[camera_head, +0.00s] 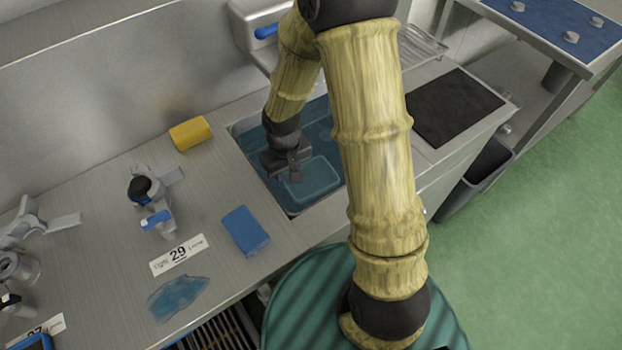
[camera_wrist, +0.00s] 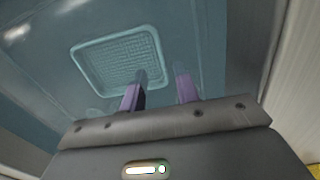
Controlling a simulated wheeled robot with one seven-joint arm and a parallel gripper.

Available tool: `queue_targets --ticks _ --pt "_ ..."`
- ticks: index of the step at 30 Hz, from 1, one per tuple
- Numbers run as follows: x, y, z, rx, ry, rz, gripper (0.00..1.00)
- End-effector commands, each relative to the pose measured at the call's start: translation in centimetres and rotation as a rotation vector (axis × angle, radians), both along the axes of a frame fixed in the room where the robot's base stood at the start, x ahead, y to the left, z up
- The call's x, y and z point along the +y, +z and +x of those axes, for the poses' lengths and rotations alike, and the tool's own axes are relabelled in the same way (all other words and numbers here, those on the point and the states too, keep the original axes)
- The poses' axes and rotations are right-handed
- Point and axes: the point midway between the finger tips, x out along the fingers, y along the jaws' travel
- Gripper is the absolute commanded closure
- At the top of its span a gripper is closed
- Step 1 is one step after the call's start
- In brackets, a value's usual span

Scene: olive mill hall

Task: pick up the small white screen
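The small screen (camera_head: 314,179) lies in the water-filled sink basin (camera_head: 240,131) and looks pale blue-white through the water. In the wrist view the screen (camera_wrist: 117,60) shows as a rounded rectangular frame around a fine mesh. My gripper (camera_head: 294,178) is over the basin, at the screen's left side in the head view. In the wrist view my gripper (camera_wrist: 161,88) has its two fingers apart with nothing held between them. The left finger overlaps the screen's lower right part in the picture; I cannot tell whether it touches. My gripper and arm hide part of the basin.
A yellow sponge (camera_head: 190,133), a blue sponge (camera_head: 245,231) and a metal fitting (camera_head: 150,190) stand on the steel counter left of the basin. A blue cloth (camera_head: 177,297) lies near the front edge. A black mat (camera_head: 456,105) lies right of the basin.

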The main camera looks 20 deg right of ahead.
Motion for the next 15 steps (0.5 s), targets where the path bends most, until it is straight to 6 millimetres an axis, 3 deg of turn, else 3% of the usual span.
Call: queue_targets --ticks 9,15 --pt "0.4 -4.2 0.2 0.004 0.003 0.0 0.69" --pt "0.4 -5.1 0.3 0.001 0.003 0.001 0.69"
